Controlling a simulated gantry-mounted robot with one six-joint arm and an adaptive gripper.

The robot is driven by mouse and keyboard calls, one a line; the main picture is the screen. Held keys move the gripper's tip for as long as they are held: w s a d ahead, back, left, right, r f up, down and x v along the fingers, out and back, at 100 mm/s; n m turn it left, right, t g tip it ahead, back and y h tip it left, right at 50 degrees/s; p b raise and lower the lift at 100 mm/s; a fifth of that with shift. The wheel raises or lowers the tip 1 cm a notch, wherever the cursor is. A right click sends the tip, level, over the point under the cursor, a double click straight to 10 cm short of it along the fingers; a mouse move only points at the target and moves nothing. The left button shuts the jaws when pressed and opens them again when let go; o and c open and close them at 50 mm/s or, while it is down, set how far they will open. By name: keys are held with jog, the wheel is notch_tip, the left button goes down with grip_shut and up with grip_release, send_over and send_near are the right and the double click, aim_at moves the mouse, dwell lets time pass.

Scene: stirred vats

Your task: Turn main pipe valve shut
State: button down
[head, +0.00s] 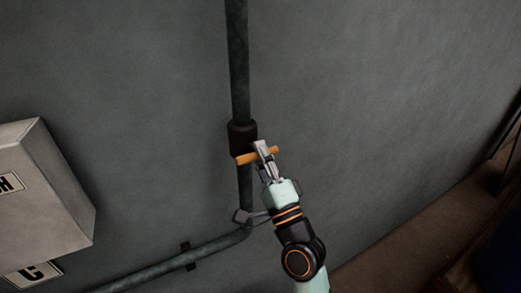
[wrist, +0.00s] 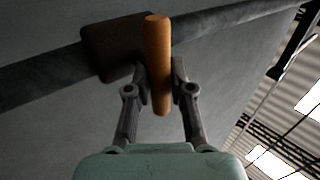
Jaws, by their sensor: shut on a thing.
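The main pipe valve has a dark body (head: 242,137) on a vertical grey pipe (head: 238,60) and an orange bar handle (head: 244,159). In the head view the handle lies crosswise to the pipe, slightly tilted with its right end higher. My gripper (head: 262,150) is shut on the handle, and its fingers hide part of the bar. In the wrist view the orange handle (wrist: 157,60) stands upright between the two fingertips of my gripper (wrist: 158,82), with the dark valve body (wrist: 112,48) behind it.
The pipe bends at the bottom into a lower run (head: 165,267) along the wall (head: 380,80). A grey box (head: 45,195) with labels juts out at the left. The wall right of the valve is bare. Brown floor (head: 400,235) shows at lower right.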

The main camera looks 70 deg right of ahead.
jog(key=c, duration=1)
grip_release()
jog(key=v, duration=1.2)
